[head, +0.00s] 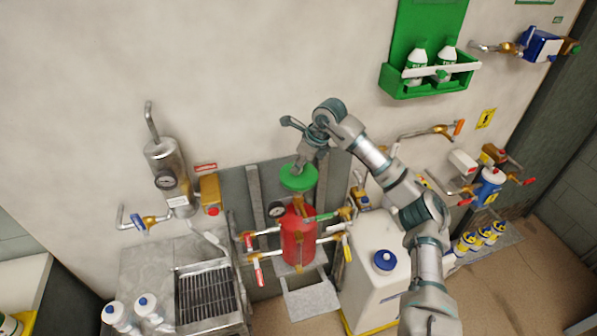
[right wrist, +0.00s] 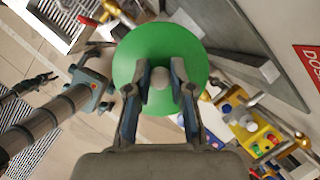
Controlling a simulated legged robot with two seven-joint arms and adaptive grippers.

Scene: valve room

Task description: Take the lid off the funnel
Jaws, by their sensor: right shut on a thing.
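The green round lid (head: 298,178) is above the red tank (head: 298,238), over the brass fitting at its top. My right gripper (head: 304,163) comes down on the lid from above. In the right wrist view, the lid (right wrist: 145,58) is a wide green disc, and my right gripper (right wrist: 160,78) has its two fingers closed on the pale round knob (right wrist: 159,78) at its middle. The funnel's body is hidden under the lid, and I cannot tell whether the lid touches it. My left gripper is not in the head view.
Around the red tank are a gauge (head: 277,211) and red and yellow valve handles. A white container with a blue cap (head: 385,260) stands to the right. A metal sink with a grate (head: 206,293) is at left. A green shelf (head: 430,85) with bottles hangs on the wall.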

